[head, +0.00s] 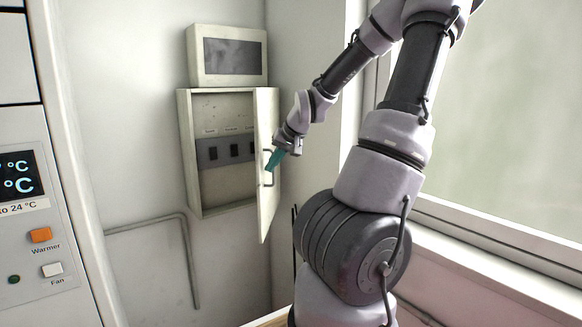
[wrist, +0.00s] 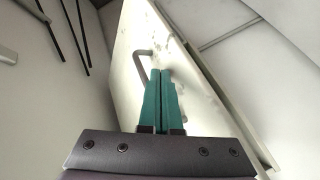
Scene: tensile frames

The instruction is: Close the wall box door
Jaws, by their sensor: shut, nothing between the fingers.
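The wall box (head: 196,150) is a pale grey cabinet on the wall, with a dark panel of switches inside. Its door (head: 263,215) is hinged at the right and stands open, swung out into the room. A bar handle (head: 267,171) is on the door's outer face. My gripper (head: 272,163) has teal fingers, shut and empty, at the door's outer side by the handle. In the wrist view the fingertips (wrist: 165,72) point at the door (wrist: 125,65), just right of the handle (wrist: 140,62). I cannot tell whether they touch the door.
A box with a grey screen (head: 235,56) sits above the wall box. A pipe (head: 187,240) runs along the wall below. A control panel (head: 30,230) with buttons stands at the left. A window ledge (head: 500,250) lies at the right, behind my arm.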

